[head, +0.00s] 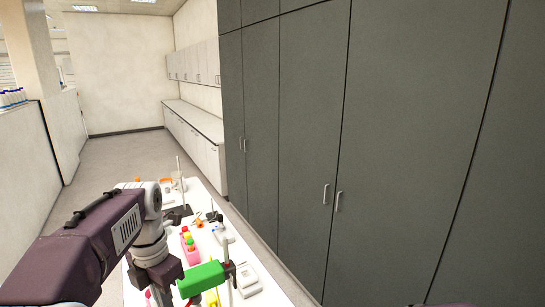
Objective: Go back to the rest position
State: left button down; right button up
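My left arm comes in from the left, and its wrist bends down over a white bench (270,290). A bright green block (203,279) shows beside the dark wrist, and I cannot tell whether it is held or lies behind. My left gripper's fingers cannot be made out clearly. My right gripper is not in view; only a dark sliver shows at the bottom edge.
The bench carries a pink rack (188,243) with coloured tops, a grey-white device (247,280) and stands with upright rods. Tall grey cabinets (400,150) close off the right. Open floor (120,160) lies beyond at the left.

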pick_arm(q)
jog(key=s+d+f+m+b, duration=0.1)
jog(key=f+m+b, duration=0.3)
jog(key=f+m, duration=0.6)
jog(key=s+d+f+m+b, duration=0.2)
jog(key=s+f+m+b, duration=0.1)
jog(key=f+m, duration=0.7)
jog(key=s+d+f+m+t+b, duration=0.1)
jog(key=f+m+b, duration=0.4)
jog(key=f+m, duration=0.5)
jog(key=shift+s+d+f, duration=0.45)
jog(key=shift+s+f, duration=0.05)
jog(key=shift+s, duration=0.45)
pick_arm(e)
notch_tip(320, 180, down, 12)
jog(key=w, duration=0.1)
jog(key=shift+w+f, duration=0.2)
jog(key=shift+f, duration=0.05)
